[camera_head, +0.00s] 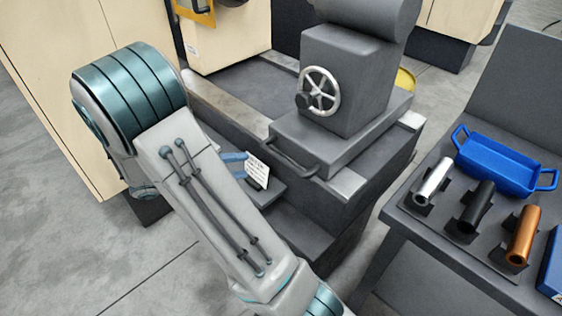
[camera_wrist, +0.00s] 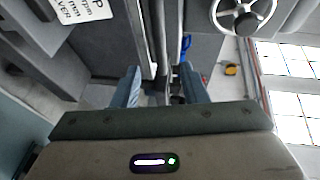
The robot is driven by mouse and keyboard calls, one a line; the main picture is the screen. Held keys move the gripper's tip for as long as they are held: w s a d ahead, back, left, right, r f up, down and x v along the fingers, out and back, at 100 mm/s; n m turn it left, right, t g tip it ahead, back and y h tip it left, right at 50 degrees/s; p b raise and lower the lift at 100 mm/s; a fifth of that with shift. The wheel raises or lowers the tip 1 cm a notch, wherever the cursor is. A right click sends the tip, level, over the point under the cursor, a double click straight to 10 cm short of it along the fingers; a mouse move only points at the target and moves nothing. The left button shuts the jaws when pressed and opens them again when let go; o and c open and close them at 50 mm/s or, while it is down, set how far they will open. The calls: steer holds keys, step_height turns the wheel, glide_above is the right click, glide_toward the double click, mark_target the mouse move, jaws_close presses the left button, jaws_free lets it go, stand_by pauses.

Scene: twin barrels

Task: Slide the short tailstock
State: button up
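The tailstock (camera_head: 345,75) is a dark grey block with a rounded top and a spoked silver handwheel (camera_head: 320,92). It sits on a wide base on the lathe bed rails. A dark bar handle (camera_head: 293,158) runs along the base's front side. My arm reaches in from the lower middle and hides most of my gripper, whose blue fingers (camera_head: 234,161) show left of the handle. In the wrist view my gripper (camera_wrist: 161,70) is open, its fingers apart. A dark bar (camera_wrist: 157,35) appears between them; whether they touch it cannot be told. The handwheel is at upper right (camera_wrist: 243,16).
A printed label (camera_head: 257,170) stands by the bed's front. To the right, a grey bench holds a blue tray (camera_head: 497,164) and silver (camera_head: 433,181), black (camera_head: 477,206) and copper (camera_head: 523,235) cylinders on stands. Bare bed rail (camera_head: 225,108) shows left of the tailstock.

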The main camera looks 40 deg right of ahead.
mark_target(278, 161)
steer(key=b+x, duration=0.1)
steer(key=x, duration=1.1)
jaws_close()
